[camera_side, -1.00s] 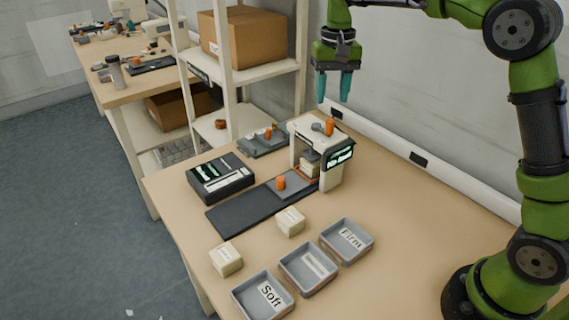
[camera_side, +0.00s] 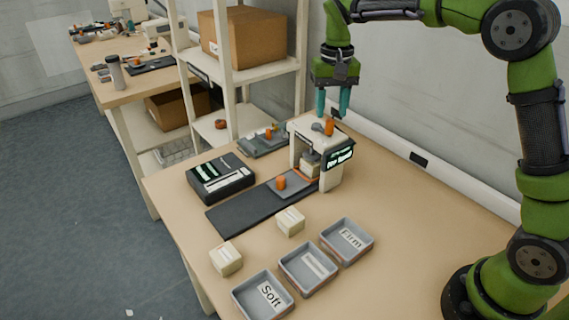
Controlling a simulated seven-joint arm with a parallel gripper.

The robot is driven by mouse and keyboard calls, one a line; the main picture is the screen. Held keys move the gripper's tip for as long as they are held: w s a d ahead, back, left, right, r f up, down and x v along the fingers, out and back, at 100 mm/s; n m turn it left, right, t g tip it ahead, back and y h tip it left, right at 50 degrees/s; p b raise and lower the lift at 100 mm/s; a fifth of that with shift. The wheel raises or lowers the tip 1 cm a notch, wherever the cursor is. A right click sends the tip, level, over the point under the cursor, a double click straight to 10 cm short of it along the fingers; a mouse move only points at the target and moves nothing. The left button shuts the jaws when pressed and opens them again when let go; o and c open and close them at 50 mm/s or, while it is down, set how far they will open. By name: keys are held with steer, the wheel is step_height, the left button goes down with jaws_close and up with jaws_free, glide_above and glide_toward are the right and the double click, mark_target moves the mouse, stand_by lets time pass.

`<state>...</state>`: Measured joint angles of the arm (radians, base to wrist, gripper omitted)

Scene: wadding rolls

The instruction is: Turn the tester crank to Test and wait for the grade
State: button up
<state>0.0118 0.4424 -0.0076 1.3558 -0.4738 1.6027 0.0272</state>
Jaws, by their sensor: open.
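The tester (camera_side: 332,176) is a white frame with a dark display showing green text, too small to read surely. Its crank (camera_side: 329,127) has an orange upright handle on top. A pale wadding block (camera_side: 310,166) sits inside the tester under the frame. My gripper (camera_side: 333,113) is open, pointing down, with its teal fingertips right above or around the crank handle; I cannot tell whether they touch it.
Grey trays stand in front, marked Soft (camera_side: 262,297) and Firm (camera_side: 346,241), with another tray (camera_side: 307,270) between. Pale blocks (camera_side: 226,259) and (camera_side: 290,221) lie near a dark mat (camera_side: 240,212). A black device (camera_side: 221,178) stands left.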

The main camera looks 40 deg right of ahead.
mark_target(330, 120)
steer(key=shift+f, duration=2.15)
steer(key=c, duration=0.7)
steer(key=shift+w+a, duration=0.25)
steer(key=shift+a, duration=0.4)
steer(key=shift+w+a, duration=0.2)
steer(key=shift+a, duration=0.45)
steer(key=shift+w+a, duration=0.35)
steer(key=shift+w, duration=0.2)
steer(key=shift+w+a, duration=0.35)
steer(key=shift+w, duration=0.2)
steer(key=shift+w, duration=0.1)
